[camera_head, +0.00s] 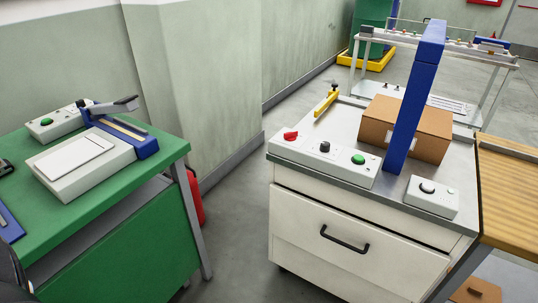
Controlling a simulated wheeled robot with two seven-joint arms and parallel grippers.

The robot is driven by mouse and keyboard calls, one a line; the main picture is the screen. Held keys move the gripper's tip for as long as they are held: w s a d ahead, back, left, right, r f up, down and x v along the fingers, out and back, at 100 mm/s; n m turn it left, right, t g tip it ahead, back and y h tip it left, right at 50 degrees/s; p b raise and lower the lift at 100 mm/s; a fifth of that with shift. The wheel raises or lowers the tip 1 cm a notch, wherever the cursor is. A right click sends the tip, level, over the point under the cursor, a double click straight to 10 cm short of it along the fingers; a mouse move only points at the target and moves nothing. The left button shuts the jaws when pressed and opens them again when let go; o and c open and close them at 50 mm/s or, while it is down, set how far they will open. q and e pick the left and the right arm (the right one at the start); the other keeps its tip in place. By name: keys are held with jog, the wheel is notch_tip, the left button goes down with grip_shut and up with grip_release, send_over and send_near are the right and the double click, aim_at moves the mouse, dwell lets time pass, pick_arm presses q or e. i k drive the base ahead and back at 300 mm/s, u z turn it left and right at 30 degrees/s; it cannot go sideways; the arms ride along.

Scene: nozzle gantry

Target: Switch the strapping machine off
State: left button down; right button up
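The strapping machine is a white cabinet (330,262) with a grey metal top and a tall blue arch (414,95). A cardboard box (405,125) sits on its top at the arch. A control panel (325,158) on the front left edge carries a red knob (291,135), a black knob (325,147) and a green button (358,159). The setting of the knobs is too small to tell. Neither gripper shows.
A green bench (100,225) at left holds a sealer-like device (80,162) and a small button box (55,120). A red extinguisher-like object (195,198) stands behind its leg. A wooden-topped table (508,190) adjoins the machine at right. Floor between bench and machine is clear.

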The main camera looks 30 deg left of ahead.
aim_at(291, 136)
jog(key=u, duration=0.45)
jog(key=i, duration=0.9)
jog(key=u, duration=0.8)
jog(key=k, duration=0.5)
jog(key=u, duration=0.85)
jog(key=i, duration=0.85)
jog(key=z, duration=0.5)
